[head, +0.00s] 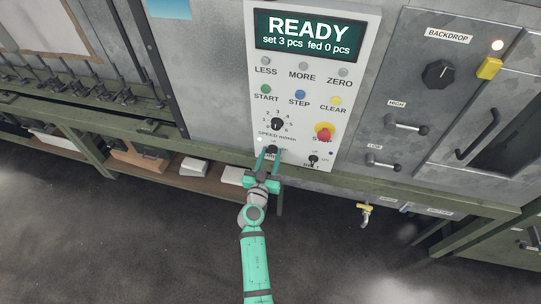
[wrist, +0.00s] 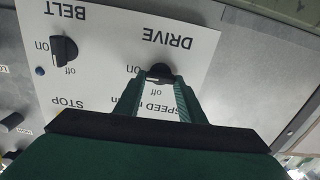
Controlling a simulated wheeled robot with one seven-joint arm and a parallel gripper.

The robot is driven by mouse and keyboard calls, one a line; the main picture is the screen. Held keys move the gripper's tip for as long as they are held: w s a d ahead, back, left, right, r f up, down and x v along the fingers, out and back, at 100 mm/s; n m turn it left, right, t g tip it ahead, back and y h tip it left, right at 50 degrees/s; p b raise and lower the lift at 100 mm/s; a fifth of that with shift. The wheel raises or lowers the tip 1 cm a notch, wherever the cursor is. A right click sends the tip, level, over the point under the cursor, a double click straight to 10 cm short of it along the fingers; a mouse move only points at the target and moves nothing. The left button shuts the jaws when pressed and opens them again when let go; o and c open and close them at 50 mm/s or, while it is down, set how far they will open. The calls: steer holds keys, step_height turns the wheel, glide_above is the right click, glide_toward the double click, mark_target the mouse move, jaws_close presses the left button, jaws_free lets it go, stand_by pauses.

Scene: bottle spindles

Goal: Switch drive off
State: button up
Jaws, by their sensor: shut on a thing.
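The drive switch (head: 272,149) is a small black rotary knob at the lower left of the white control panel (head: 292,98). In the wrist view the drive knob (wrist: 160,71) shows upside down beside its DRIVE label, with "on" to its left and "off" below it. My gripper (head: 270,155) has its two green fingers on either side of this knob and is shut on it. The fingertips also show in the wrist view (wrist: 160,84). The fingers partly cover the knob, and which mark it points to is not clear.
The belt knob (head: 314,159) sits to the right on the same panel, with the red stop button (head: 324,133) above it. The speed dial (head: 277,124) is just above the drive knob. The display (head: 308,36) reads READY. A green rail (head: 370,184) runs below the panel.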

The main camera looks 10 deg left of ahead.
steer(key=n, duration=0.2)
steer(key=shift+w+a+n, duration=0.1)
steer(key=shift+a+n, duration=0.05)
steer(key=shift+n, duration=1.15)
steer(key=n, duration=0.4)
steer(key=shift+n, duration=0.3)
steer(key=n, duration=0.5)
steer(key=shift+f, duration=0.15)
steer(key=shift+a+f+n, duration=0.1)
steer(key=shift+a+n, duration=0.05)
steer(key=shift+n, duration=1.35)
steer(key=o, duration=1.1)
steer(key=shift+c, duration=0.2)
